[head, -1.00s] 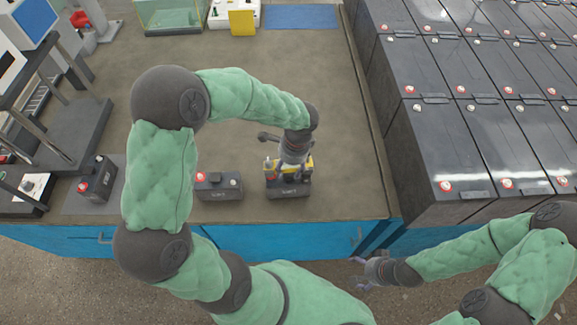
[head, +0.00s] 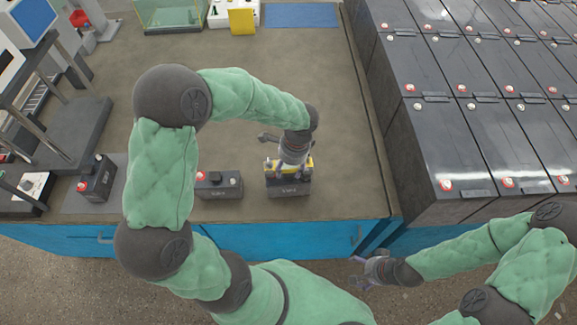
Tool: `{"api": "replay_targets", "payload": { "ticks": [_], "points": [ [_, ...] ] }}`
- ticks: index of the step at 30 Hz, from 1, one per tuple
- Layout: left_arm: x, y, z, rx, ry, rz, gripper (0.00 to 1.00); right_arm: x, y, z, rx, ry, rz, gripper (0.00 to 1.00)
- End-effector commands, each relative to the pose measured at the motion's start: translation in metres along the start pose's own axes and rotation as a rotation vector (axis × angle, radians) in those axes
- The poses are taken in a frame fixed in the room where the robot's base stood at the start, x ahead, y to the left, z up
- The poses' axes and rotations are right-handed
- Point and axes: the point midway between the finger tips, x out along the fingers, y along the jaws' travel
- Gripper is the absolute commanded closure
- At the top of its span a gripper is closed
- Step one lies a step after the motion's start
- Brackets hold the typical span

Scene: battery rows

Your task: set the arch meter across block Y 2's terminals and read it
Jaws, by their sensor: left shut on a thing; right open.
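My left gripper (head: 289,168) points down over a dark block (head: 289,188) near the bench's front edge. It is shut on the yellow arch meter (head: 273,164), which sits at the top of that block. The gripper hides most of the meter and the block's terminals, so I cannot tell whether the meter's feet touch them. The meter's reading does not show. A similar dark block (head: 218,188) with a red terminal stands just left. The block labels are too small to read surely. My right gripper (head: 362,272) is open and empty in front of the bench, over the floor.
Another dark block (head: 97,180) stands on a grey mat at the left. Rows of large black batteries (head: 440,130) fill the right. A glass tank (head: 170,15), a yellow card (head: 241,22) and a blue mat (head: 300,16) are at the back. The bench's middle (head: 250,80) is clear.

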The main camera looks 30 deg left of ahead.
Motion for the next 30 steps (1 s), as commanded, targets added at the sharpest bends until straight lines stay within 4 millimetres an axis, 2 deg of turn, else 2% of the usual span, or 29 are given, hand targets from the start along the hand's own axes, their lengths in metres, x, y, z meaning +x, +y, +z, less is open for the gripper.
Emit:
{"api": "replay_targets", "payload": {
  "ticks": [21,22,24,30],
  "points": [
    [0.015,0.000,-0.002,-0.001,0.001,-0.001,0.91,0.010,0.004,0.000,0.000,0.000,0.000,0.17],
    [0.014,0.000,-0.002,-0.001,0.001,-0.001,0.36,0.010,0.003,0.000,0.000,0.000,0.000,0.17],
    [0.014,0.000,-0.002,-0.001,0.001,-0.001,0.17,0.009,0.003,0.000,0.000,0.000,0.000,0.17],
    [0.014,0.000,-0.002,0.000,0.000,0.000,0.17,0.009,0.003,0.000,0.000,0.000,0.000,0.17]
  ]
}}
